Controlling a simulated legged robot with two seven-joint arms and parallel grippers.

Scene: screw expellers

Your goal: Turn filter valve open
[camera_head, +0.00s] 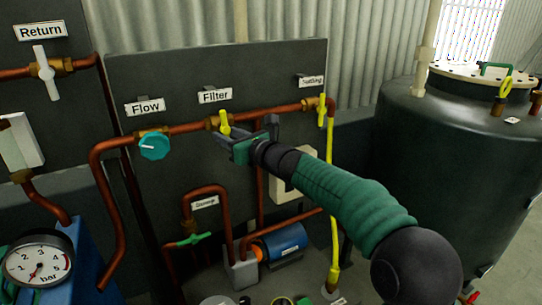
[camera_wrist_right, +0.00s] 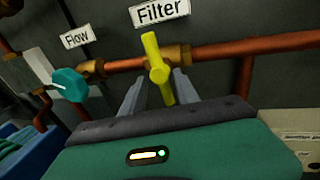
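The filter valve has a yellow handle (camera_head: 225,124) on a brass body in the copper pipe, below the "Filter" label (camera_head: 215,95). In the right wrist view the handle (camera_wrist_right: 157,66) stands nearly upright, slightly tilted, across the pipe. My right gripper (camera_head: 238,134) is at the valve, just below the pipe. In the right wrist view its two grey fingers (camera_wrist_right: 160,88) are apart, one on each side of the handle's lower end. A gap shows on both sides; I cannot tell whether either finger touches it. My left gripper is not in view.
A teal flow knob (camera_head: 154,145) sits left of the filter valve, and another yellow valve (camera_head: 321,110) sits to its right. A white-handled return valve (camera_head: 46,72) is at far left. A pressure gauge (camera_head: 39,259) is at lower left. A large dark tank (camera_head: 455,150) stands at right.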

